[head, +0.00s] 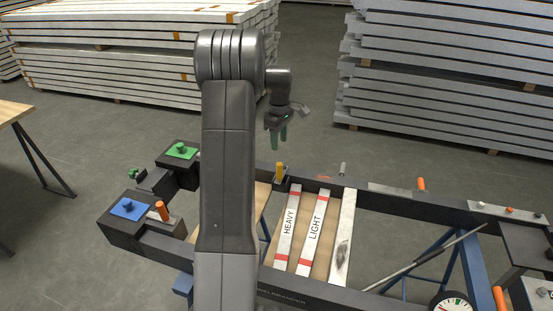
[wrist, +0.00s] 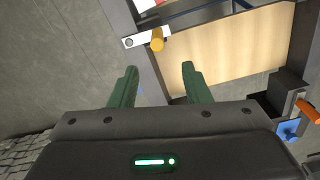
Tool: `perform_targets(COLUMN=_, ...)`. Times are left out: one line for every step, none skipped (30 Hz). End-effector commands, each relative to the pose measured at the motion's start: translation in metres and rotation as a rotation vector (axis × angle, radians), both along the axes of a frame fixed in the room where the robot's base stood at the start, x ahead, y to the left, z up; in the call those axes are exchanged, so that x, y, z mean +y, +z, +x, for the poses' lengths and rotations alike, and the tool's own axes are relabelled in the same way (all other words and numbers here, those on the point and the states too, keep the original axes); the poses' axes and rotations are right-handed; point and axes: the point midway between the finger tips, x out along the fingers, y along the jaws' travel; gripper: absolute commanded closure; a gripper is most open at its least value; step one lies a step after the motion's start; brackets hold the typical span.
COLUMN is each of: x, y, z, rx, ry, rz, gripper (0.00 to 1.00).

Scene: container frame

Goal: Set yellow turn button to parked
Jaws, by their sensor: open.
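The yellow turn button (head: 280,169) stands on the far rail of the dark frame, near the upper end of the HEAVY bar. My gripper (head: 278,136) is above and beyond the far rail, apart from the button. In the wrist view its two green fingers (wrist: 158,78) are spread with nothing between them, and the button shows ahead of their tips.
HEAVY (head: 288,228) and LIGHT (head: 314,231) bars lie across the frame. Blue (head: 127,209) and green (head: 181,151) pads with knobs are at the left. Orange handles (head: 421,184) stand along the rails. Stacked planks (head: 450,80) are behind, with clear floor between.

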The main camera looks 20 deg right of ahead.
Motion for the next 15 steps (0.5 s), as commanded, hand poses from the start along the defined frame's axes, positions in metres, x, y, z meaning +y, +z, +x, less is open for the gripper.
perform_targets(x=-0.003, y=-0.001, z=0.002, rx=0.0, ry=0.003, rz=0.0, gripper=0.57)
perform_targets(x=-0.004, y=-0.002, z=0.003, rx=0.001, ry=0.005, rz=0.001, gripper=0.57)
perform_targets(x=-0.004, y=-0.005, z=0.003, rx=0.001, ry=0.006, rz=0.001, gripper=0.57)
perform_targets(x=-0.004, y=-0.007, z=0.003, rx=0.002, ry=0.006, rz=0.001, gripper=0.57)
perform_targets(x=-0.004, y=-0.01, z=0.003, rx=0.003, ry=0.006, rz=0.002, gripper=0.57)
perform_targets(x=-0.004, y=-0.015, z=0.003, rx=0.004, ry=0.006, rz=0.002, gripper=0.57)
perform_targets(x=-0.004, y=-0.019, z=0.003, rx=0.003, ry=0.006, rz=0.002, gripper=0.57)
perform_targets(x=-0.004, y=-0.024, z=0.003, rx=0.003, ry=0.006, rz=0.001, gripper=0.57)
perform_targets(x=-0.003, y=-0.031, z=0.003, rx=0.004, ry=0.006, rz=0.002, gripper=0.57)
perform_targets(x=-0.003, y=-0.037, z=0.002, rx=0.004, ry=0.005, rz=0.002, gripper=0.57)
perform_targets(x=-0.003, y=-0.044, z=0.002, rx=0.005, ry=0.005, rz=0.002, gripper=0.57)
perform_targets(x=-0.003, y=-0.052, z=0.002, rx=0.005, ry=0.005, rz=0.003, gripper=0.57)
perform_targets(x=-0.003, y=-0.059, z=0.002, rx=0.005, ry=0.005, rz=0.002, gripper=0.57)
perform_targets(x=-0.003, y=-0.065, z=0.002, rx=0.004, ry=0.005, rz=0.002, gripper=0.57)
perform_targets(x=-0.003, y=-0.074, z=0.002, rx=0.004, ry=0.005, rz=0.002, gripper=0.57)
